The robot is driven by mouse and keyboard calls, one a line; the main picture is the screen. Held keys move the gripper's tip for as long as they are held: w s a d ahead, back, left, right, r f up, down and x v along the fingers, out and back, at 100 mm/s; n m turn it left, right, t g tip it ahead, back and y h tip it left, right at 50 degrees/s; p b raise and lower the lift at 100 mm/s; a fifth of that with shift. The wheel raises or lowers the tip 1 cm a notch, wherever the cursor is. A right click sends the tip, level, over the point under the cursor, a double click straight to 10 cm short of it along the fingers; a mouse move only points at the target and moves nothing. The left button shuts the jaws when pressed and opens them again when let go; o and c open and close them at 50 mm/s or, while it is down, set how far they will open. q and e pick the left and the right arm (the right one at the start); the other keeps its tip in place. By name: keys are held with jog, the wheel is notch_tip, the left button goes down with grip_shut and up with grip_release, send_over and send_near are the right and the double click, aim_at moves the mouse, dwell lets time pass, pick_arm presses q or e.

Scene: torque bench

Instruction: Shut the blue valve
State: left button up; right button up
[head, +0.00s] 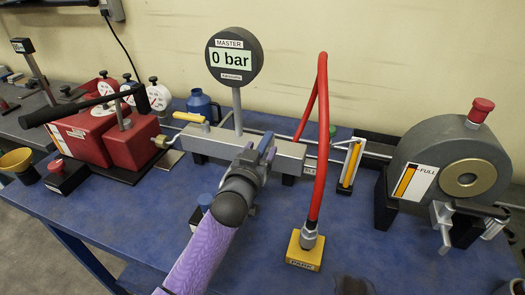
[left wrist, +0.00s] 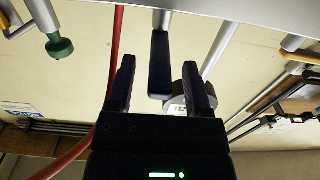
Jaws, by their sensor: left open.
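The blue valve's handle (head: 267,144) stands at the front of the grey manifold block (head: 285,153), partly hidden by my left gripper in the head view. In the left wrist view the handle (left wrist: 160,65) is a dark blue bar on a metal stem. My left gripper (head: 260,160) has reached the handle from the front. In the left wrist view its open fingers (left wrist: 158,80) stand on either side of the bar, with a gap showing at both sides. My right gripper is not in view.
A round gauge (head: 234,56) reading 0 bar rises behind the block. A yellow-handled valve (head: 190,118) is to the left, by the red pump (head: 88,135). A red hose (head: 320,140) arches to the right, ending at a yellow block (head: 304,252). A grey reel-like unit (head: 450,150) stands at right.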

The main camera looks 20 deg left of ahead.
pick_arm(q)
jog(key=shift+w, duration=0.85)
grip_shut()
dwell(0.8)
